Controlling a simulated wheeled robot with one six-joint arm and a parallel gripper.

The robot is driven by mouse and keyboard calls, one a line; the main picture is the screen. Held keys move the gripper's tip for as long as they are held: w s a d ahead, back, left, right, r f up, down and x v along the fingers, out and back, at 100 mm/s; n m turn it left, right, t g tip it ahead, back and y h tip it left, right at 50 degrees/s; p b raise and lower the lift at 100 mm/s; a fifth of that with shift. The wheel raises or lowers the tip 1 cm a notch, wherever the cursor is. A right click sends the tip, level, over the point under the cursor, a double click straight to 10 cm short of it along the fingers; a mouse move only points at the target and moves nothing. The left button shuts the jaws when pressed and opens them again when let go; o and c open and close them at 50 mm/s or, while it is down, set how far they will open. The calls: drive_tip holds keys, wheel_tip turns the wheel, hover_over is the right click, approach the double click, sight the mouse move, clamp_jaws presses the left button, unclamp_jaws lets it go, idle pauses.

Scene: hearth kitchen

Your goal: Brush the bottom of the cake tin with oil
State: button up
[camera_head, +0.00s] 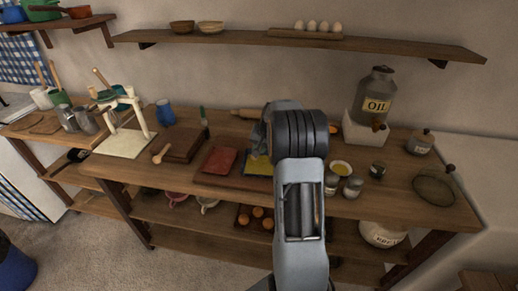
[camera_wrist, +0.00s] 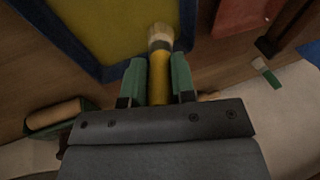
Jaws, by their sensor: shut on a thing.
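My gripper (camera_wrist: 158,80) is shut on the yellow handle of a brush (camera_wrist: 159,68), between its two green fingers. The pale bristles (camera_wrist: 160,36) point away from the gripper and show over the near edge of the cake tin. The cake tin (camera_wrist: 97,70) has a dark blue rim and a yellow bottom; whether the bristles touch it I cannot tell. In the head view the tin (camera_head: 258,167) is partly hidden behind my arm, and my gripper and the brush are hidden. The oil container (camera_head: 377,95), labelled OIL, stands on a white block at the right.
A red thing (camera_head: 219,160) lies left of the tin. A small bowl with yellow contents (camera_head: 341,168) and several jars (camera_head: 353,187) stand to the right. A rolling pin (camera_head: 247,113) lies at the back. A white stand (camera_head: 127,115) is at the left, a sieve (camera_head: 436,185) at the right.

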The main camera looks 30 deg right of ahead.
drive_tip(key=shift+f, duration=0.1)
drive_tip(key=shift+s+a+b, duration=0.4)
drive_tip(key=shift+s+b, duration=0.1)
drive_tip(key=shift+s+a+b, duration=0.5)
drive_tip(key=shift+s+a, duration=0.45)
drive_tip(key=shift+s, duration=0.2)
drive_tip(key=shift+s+a+b, duration=0.45)
drive_tip(key=shift+s+a, duration=0.5)
drive_tip(key=shift+s, duration=0.15)
drive_tip(key=shift+r, duration=0.3)
drive_tip(key=shift+r+p, duration=2.25)
drive_tip(key=shift+r, duration=0.65)
drive_tip(key=shift+r, duration=0.1)
wheel_tip(320, 180, up, 3)
drive_tip(key=shift+f+p, duration=0.15)
drive_tip(key=shift+p, duration=0.9)
